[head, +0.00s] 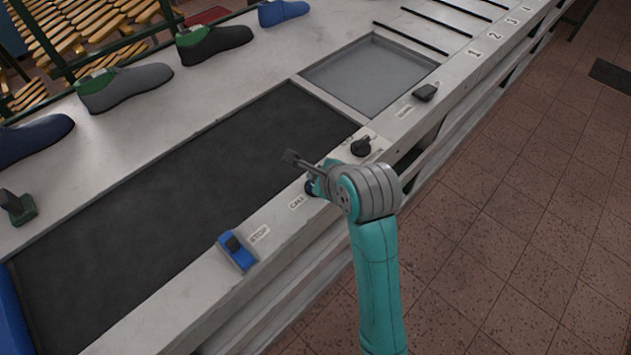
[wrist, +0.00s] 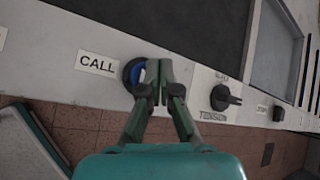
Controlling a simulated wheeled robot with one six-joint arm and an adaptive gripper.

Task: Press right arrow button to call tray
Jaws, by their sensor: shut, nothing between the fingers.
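A round blue button with a dark rim (wrist: 135,74) sits on the pale front ledge, to the right of a white CALL label (wrist: 97,64). In the head view the button (head: 309,187) is partly hidden by my gripper. No arrow mark can be made out on it. My gripper (wrist: 158,66) is shut and empty, with its fingertips overlapping the button's right edge in the wrist view. I cannot tell whether they touch it. In the head view my gripper (head: 318,184) is largely hidden behind my wrist. A shallow grey tray (head: 365,75) lies recessed beyond the dark belt.
The dark belt (head: 190,190) lies behind the ledge. A blue switch labelled STOP (head: 238,252) is to the left. A black knob (head: 361,146), labelled TENSION in the wrist view, and another black control (head: 426,92) are to the right. Several shoes (head: 125,87) stand along the far side.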

